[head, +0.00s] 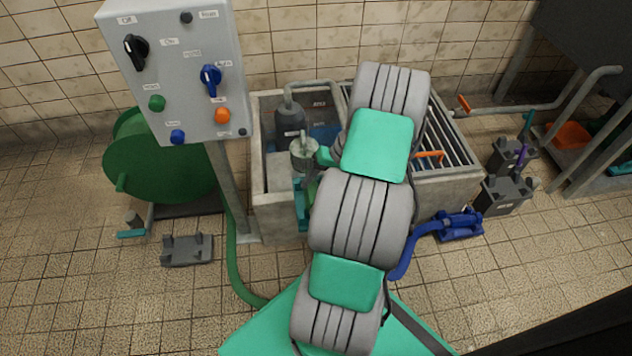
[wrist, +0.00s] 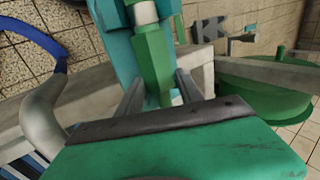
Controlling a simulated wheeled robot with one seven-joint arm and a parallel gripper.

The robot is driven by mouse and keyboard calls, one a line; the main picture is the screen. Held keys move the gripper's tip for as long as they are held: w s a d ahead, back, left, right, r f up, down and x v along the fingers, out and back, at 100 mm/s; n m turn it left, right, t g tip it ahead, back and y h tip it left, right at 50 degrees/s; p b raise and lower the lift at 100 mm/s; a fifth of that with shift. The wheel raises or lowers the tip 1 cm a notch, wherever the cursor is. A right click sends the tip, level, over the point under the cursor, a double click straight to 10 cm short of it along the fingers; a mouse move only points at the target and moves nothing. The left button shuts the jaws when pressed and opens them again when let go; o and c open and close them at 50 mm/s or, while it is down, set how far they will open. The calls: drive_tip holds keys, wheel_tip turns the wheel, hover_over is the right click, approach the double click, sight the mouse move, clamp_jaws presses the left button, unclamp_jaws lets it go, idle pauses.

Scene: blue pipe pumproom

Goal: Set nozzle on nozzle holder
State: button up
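The green faceted nozzle (wrist: 152,62) with a pale metal collar shows in the wrist view, between the two grey fingers of my gripper (wrist: 160,84). The fingers lie close against its sides, with no clear gap. A teal bracket (wrist: 118,42), which looks like the nozzle holder, stands right behind and beside the nozzle; whether the nozzle touches or sits in it cannot be told. In the head view the teal bracket (head: 301,208) is at the tank's front wall, with my arm hiding most of the nozzle and gripper.
The concrete tank (head: 275,215) has a barred grate (head: 440,140) at right. A grey control panel (head: 175,75) and green hose reel (head: 150,165) stand left. A grey rack (head: 187,250) lies on the floor. A blue pump (head: 458,225) is at right. Left floor is mostly clear.

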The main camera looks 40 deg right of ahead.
drive_tip(key=o, duration=0.4)
drive_tip(key=shift+o, duration=0.2)
drive_tip(key=p+v, duration=0.3)
drive_tip(key=v, duration=0.4)
drive_tip(key=shift+r, duration=0.35)
drive_tip(key=shift+s+d, duration=0.1)
drive_tip(key=shift+d, duration=0.05)
